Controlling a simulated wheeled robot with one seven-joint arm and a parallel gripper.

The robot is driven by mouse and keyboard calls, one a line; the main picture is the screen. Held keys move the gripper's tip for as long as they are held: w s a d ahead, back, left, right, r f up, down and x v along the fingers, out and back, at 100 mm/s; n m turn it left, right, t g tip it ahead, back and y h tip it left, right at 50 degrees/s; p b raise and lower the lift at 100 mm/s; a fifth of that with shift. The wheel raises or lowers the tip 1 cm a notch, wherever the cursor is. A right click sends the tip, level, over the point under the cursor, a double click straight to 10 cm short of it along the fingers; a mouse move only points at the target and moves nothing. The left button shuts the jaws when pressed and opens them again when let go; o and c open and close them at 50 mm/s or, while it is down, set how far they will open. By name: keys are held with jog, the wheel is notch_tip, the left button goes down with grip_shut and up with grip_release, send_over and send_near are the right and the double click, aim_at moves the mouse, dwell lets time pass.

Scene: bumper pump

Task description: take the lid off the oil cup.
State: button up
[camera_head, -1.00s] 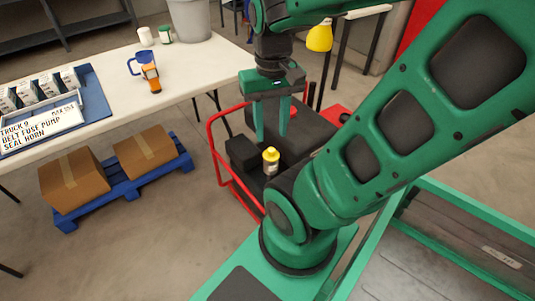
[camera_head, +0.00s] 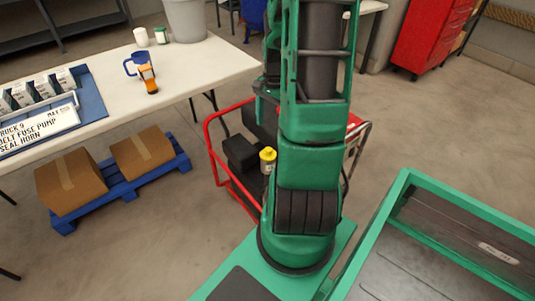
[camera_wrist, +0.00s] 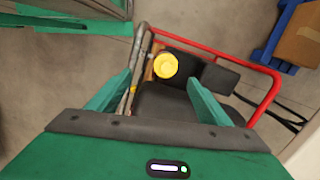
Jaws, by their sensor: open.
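A small container with a round yellow lid (camera_head: 268,154) stands on the dark deck of the red-railed cart; it looks like the oil cup. In the wrist view its yellow lid (camera_wrist: 165,65) shows from above and hides most of the body. My gripper (camera_wrist: 160,77) is open, with one finger on each side of the lid in the picture. The lid appears to lie beyond the fingertips, with no contact visible. My own arm hides the gripper in the head view.
The cart's red rail (camera_head: 215,150) runs around the container, with black boxes (camera_head: 240,153) close beside it. Cartons (camera_head: 142,152) sit on a blue pallet (camera_head: 122,189).

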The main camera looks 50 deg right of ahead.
aim_at(268, 149)
jog(key=shift+m+t+y, duration=0.3)
jog(key=shift+m, duration=0.6)
jog(key=shift+w+d+f, duration=0.1)
jog(key=shift+w+f, duration=0.15)
jog(key=shift+f, duration=2.1)
jog(key=shift+w+d+f, duration=0.1)
jog(key=shift+w+f, duration=0.1)
jog(key=shift+f, duration=2.15)
jog(key=shift+w+d+f, duration=0.1)
jog(key=shift+w+f, duration=0.15)
jog(key=shift+f, duration=2.1)
jog(key=shift+c, duration=0.2)
jog(key=c, duration=1.1)
